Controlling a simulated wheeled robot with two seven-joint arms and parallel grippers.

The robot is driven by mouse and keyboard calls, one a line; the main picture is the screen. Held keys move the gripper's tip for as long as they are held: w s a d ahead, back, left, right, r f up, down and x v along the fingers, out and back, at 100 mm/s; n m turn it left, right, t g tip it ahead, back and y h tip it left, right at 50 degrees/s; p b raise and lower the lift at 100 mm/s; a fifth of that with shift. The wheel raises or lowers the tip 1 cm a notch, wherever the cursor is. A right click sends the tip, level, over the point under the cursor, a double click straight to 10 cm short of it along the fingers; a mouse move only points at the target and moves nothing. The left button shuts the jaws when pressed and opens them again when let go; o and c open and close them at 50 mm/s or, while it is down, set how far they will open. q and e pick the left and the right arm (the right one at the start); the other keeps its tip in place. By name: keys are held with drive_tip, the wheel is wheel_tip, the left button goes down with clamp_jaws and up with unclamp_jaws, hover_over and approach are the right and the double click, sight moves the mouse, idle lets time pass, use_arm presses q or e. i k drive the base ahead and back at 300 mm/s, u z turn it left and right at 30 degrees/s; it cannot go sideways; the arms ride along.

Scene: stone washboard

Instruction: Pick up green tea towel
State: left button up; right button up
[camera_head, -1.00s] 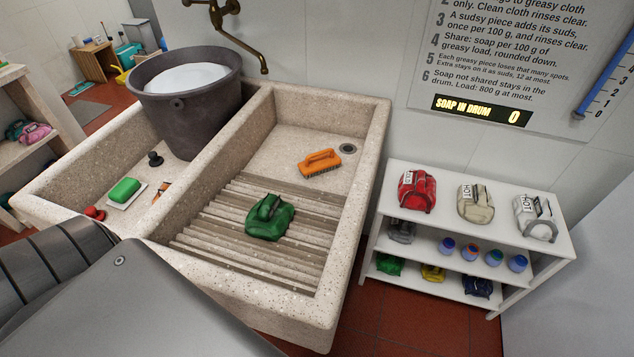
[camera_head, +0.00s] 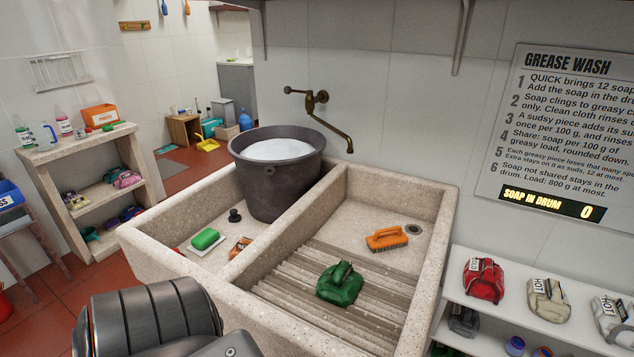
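The green tea towel (camera_head: 340,284) lies bundled on the ribbed washboard slope (camera_head: 300,286) in the right basin of the stone sink (camera_head: 440,225). Nothing holds it. A dark grey arm part of mine shows at the bottom left, in front of the sink and apart from the towel. Neither gripper shows in the head view, so whether they are open or shut is hidden.
An orange brush (camera_head: 386,239) lies behind the towel. A large bucket (camera_head: 277,180) stands in the left basin, with green soap (camera_head: 205,238) before it. A white shelf (camera_head: 456,283) with folded cloths stands right.

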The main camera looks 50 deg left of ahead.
sight(339, 284)
drive_tip(key=z, duration=0.05)
drive_tip(key=k, duration=1.25)
drive_tip(key=u, duration=1.2)
drive_tip(key=i, duration=1.65)
drive_tip(key=z, duration=0.05)
